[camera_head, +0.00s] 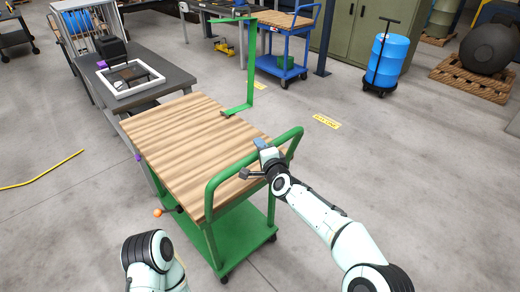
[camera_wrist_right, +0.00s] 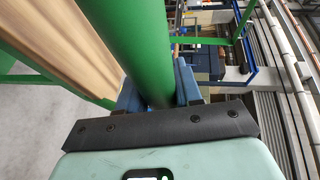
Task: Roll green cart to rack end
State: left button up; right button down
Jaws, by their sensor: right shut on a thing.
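The green cart (camera_head: 185,155) has a wooden top, a green lower shelf and a looped green handle (camera_head: 220,178) at its near end. It stands on the grey floor in the middle of the head view. My right gripper (camera_head: 262,148) is shut on the handle's top bar. In the right wrist view the green bar (camera_wrist_right: 138,45) passes between the blue finger pads.
A dark-topped bench (camera_head: 165,80) stands beside the cart's far left. A thin green upright frame (camera_head: 250,65) rises at its far end. A blue cart (camera_head: 285,50) and a blue drum (camera_head: 388,60) stand farther back. The floor right of the cart is open, with a yellow marking (camera_head: 327,121).

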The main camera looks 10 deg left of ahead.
jog(key=c, duration=0.8)
grip_release()
jog(key=shift+c, duration=0.2)
jog(key=b+v, duration=0.2)
jog(key=v, duration=1.1)
jog(key=shift+s+b, duration=0.2)
jog(key=shift+b, duration=0.2)
jog(key=shift+d+r, duration=0.1)
jog(key=shift+d, duration=0.05)
